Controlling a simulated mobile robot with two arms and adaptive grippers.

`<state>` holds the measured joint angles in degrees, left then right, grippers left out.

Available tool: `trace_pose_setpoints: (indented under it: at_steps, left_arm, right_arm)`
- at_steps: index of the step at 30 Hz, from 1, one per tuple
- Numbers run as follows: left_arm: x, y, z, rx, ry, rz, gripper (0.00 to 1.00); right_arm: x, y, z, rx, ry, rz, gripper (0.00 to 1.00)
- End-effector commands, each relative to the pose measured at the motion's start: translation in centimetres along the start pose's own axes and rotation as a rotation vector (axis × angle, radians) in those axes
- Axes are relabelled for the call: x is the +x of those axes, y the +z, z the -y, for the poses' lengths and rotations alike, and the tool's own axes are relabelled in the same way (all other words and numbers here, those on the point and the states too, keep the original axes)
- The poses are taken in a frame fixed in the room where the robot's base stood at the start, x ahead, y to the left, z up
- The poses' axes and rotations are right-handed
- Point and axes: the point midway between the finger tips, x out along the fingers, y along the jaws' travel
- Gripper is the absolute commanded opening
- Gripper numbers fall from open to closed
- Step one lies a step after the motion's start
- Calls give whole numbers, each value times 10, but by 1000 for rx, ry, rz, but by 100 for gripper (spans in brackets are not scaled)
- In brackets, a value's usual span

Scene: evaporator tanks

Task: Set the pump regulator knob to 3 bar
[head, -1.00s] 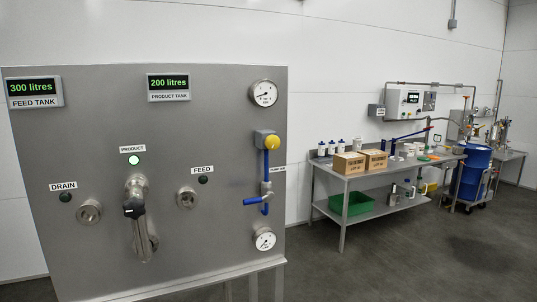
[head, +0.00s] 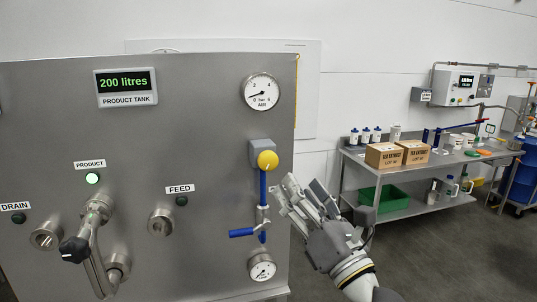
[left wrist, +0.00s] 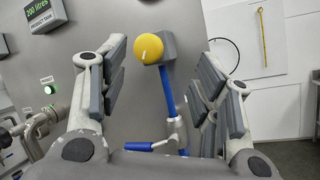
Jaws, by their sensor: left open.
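The yellow regulator knob (head: 268,160) sits on a grey block at the right side of the steel panel, above a blue pipe. A round gauge marked in bar (head: 261,92) is above it; its needle points left, low on the scale. My left gripper (head: 303,188) is open and empty, just right of and below the knob, and apart from it. In the left wrist view the knob (left wrist: 147,50) shows ahead between the two open fingers (left wrist: 160,75), with a white mark on its face. My right gripper is not in view.
A blue lever valve (head: 243,232) and a second gauge (head: 262,267) are below the knob. A black-handled swing pipe (head: 75,249) sticks out at the left. A steel bench (head: 400,214) with boxes stands at the right; grey floor lies in front of it.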

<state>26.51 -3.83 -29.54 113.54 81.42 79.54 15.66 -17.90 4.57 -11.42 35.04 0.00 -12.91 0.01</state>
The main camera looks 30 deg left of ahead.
Motion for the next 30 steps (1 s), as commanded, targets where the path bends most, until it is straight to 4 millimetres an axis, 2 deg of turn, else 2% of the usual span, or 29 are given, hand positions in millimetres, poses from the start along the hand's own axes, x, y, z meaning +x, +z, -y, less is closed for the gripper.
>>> trace_pose_setpoints:
  at_steps: [1, 3, 5, 9, 13, 17, 30]
  left_arm:
    - [5, 9, -22, -139, -28, -77, 58]
    - [6, 12, -39, -289, -82, -172, 58]
    - [4, 14, -49, -392, -131, -236, 58]
    - [-4, 17, -60, -541, -228, -328, 58]
    - [-7, 18, -62, -591, -271, -362, 58]
    - [1, 16, -59, -594, -275, -366, 58]
    - [66, -2, -36, -589, -271, -364, 58]
  right_arm:
    - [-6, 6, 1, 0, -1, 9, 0]
    - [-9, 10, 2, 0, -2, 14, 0]
    - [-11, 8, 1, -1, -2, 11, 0]
    - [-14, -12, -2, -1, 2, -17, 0]
    - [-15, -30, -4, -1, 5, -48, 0]
    - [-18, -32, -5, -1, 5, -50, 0]
    - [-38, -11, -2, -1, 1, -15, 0]
